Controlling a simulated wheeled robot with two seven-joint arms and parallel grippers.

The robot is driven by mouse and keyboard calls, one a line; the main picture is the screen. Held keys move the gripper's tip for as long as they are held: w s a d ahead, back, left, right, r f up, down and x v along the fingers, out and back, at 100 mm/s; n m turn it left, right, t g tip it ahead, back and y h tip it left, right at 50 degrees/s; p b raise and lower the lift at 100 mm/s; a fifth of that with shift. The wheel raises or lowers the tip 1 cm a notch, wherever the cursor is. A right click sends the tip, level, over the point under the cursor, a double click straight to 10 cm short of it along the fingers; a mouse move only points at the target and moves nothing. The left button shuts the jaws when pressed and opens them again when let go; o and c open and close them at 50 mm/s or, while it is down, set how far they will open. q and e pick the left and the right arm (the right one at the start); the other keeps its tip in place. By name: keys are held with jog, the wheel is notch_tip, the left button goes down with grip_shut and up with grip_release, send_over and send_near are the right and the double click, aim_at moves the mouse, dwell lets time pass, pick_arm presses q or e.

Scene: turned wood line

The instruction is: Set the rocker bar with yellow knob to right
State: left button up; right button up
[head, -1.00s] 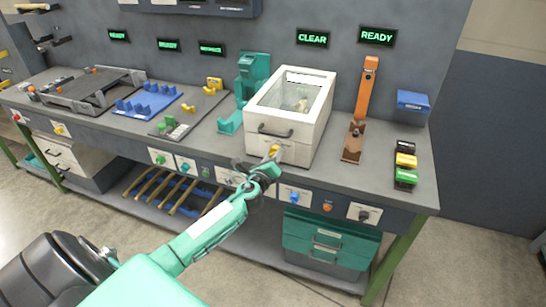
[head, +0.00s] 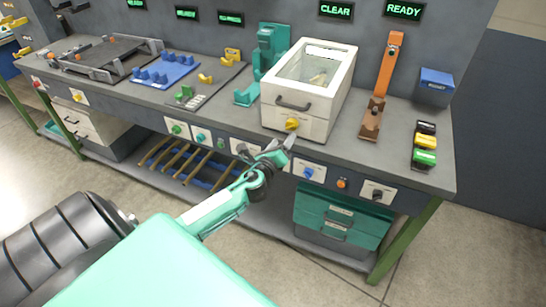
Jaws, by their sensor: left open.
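A yellow knob (head: 291,124) sits on the lower front of the white glass-topped box (head: 313,118). It looks like a short bar, but its exact turn is too small to tell. My left gripper (head: 284,144) is open and empty, just below this knob. A small gap seems to show between its fingertips and the knob. Another yellow knob (head: 77,98) is on a white plate at the far left of the bench's front panel. My right gripper is not in view.
The front panel holds a green knob (head: 176,129), a blue knob (head: 308,172), an orange button (head: 342,183) and a black knob (head: 377,195). An orange lever (head: 390,62) stands right of the box. Rocker-like black, yellow and green blocks (head: 425,142) lie farther right.

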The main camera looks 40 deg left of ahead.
pick_arm(q)
jog(key=b+v, duration=0.1)
jog(key=v, duration=0.6)
dwell(0.4)
